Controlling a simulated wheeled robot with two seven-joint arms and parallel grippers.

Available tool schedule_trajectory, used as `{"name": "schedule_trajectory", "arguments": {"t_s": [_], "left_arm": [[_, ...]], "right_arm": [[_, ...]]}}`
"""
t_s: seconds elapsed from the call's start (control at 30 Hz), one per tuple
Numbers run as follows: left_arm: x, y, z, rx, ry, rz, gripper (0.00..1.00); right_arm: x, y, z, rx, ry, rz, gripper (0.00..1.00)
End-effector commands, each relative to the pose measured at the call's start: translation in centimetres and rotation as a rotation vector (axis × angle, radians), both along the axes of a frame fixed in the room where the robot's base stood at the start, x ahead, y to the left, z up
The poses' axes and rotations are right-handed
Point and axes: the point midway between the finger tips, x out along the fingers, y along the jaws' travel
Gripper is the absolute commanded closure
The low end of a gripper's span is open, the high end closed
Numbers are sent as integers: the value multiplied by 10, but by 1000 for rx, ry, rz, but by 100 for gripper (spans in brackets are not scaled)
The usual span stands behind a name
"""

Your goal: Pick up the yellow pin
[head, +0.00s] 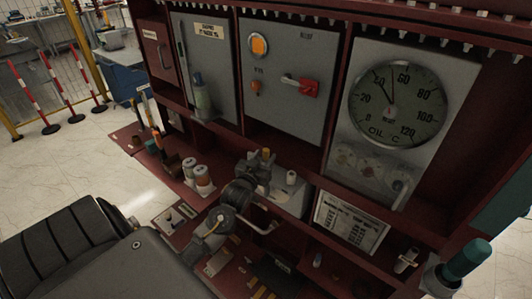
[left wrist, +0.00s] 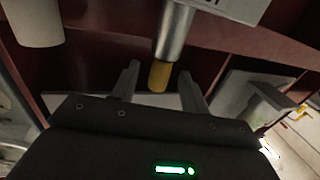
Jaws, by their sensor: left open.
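In the left wrist view a yellow pin tip (left wrist: 160,76) sits at the end of a bare metal cylinder (left wrist: 176,35) that comes down from the top edge. My left gripper (left wrist: 162,82) is open there, one finger on each side of the yellow tip, with gaps showing between it and both fingers. The jaws are empty. In the head view my left gripper (head: 257,166) is small and dark, beside a grey box on the red cabinet's shelf. My right gripper is not in view.
The dark red cabinet carries an oil temperature dial (head: 397,103) and a grey panel with a red switch (head: 302,86). Two white-and-brown jars (head: 203,180) stand left of my gripper. A label plate (head: 350,221) and a teal-topped cylinder (head: 466,260) are to the right.

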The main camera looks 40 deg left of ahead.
Motion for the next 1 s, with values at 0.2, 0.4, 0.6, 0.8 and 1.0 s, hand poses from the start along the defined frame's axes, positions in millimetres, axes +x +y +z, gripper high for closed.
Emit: {"name": "schedule_trajectory", "arguments": {"t_s": [0.2,0.4,0.6,0.8,1.0], "left_arm": [[20,5,1,0,0,-1,55],[20,6,0,0,0,-1,55],[20,6,0,0,0,-1,78],[20,6,0,0,0,0,100],[20,6,1,0,-1,0,100]], "right_arm": [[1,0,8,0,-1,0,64],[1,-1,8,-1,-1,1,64],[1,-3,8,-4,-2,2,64],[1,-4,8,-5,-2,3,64],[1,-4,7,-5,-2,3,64]]}}
